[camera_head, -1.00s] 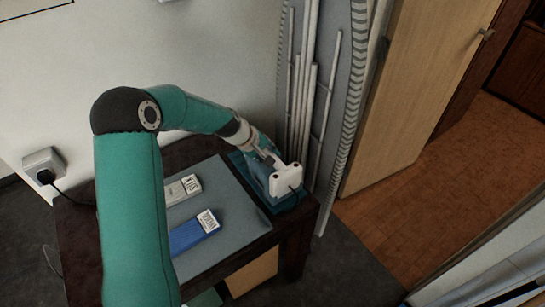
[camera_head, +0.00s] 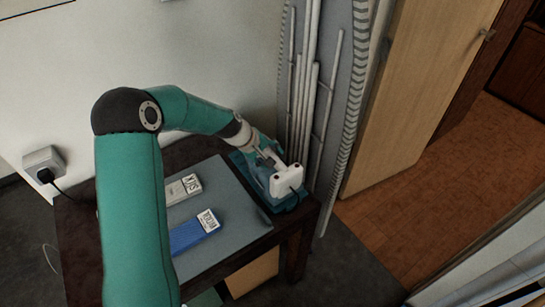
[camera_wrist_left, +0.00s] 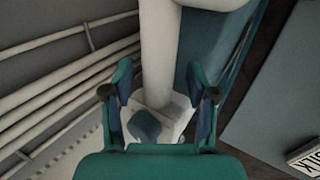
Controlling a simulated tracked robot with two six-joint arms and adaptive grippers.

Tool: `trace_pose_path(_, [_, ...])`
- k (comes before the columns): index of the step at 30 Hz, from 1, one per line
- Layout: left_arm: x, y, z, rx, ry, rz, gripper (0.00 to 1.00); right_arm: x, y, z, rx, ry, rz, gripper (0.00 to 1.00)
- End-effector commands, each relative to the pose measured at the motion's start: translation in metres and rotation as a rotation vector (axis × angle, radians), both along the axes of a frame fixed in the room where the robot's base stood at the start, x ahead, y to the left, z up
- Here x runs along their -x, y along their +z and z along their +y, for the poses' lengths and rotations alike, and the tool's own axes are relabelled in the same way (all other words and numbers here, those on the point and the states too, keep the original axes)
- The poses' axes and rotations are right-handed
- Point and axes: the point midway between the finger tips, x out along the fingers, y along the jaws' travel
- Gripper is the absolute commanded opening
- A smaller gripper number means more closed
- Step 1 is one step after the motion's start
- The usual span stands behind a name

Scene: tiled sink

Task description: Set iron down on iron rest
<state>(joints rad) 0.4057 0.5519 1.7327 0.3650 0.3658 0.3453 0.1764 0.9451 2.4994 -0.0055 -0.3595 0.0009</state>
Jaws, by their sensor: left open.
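My left gripper (camera_wrist_left: 161,105) is open, with one teal finger on each side of a white part of the iron (camera_wrist_left: 158,55). In the wrist view the iron shows as a pale rounded bar with a white block and a dark blue-grey patch at its lower end. The blue-teal iron rest (camera_wrist_left: 190,75) shows beside and behind it. In the head view the left gripper (camera_head: 270,163) is over the teal iron rest (camera_head: 285,207) at the table's right end. There my wrist hides most of the iron, so its exact contact with the rest cannot be told. My right gripper is not in view.
The dark table (camera_head: 190,152) has a grey mat (camera_head: 240,215) bearing a blue box (camera_head: 190,234) and a pale box (camera_head: 176,192). A folded ironing board (camera_head: 340,90) stands against the wall just behind the rest. A wall socket (camera_head: 42,160) is at left.

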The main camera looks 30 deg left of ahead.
Motion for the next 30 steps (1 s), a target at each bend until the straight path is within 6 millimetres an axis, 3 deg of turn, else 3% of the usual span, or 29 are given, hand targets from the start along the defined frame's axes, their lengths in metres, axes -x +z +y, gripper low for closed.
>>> trace_pose_path(5, [0.009,0.017,0.005,-0.003,0.003,-0.004,0.58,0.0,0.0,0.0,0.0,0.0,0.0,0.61])
trace_pose_path(18, [0.051,0.086,0.024,-0.005,0.003,-0.009,0.58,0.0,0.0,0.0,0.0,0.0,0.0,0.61])
trace_pose_path(30, [0.061,0.101,0.027,-0.002,0.003,-0.005,0.58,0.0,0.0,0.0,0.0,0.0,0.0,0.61])
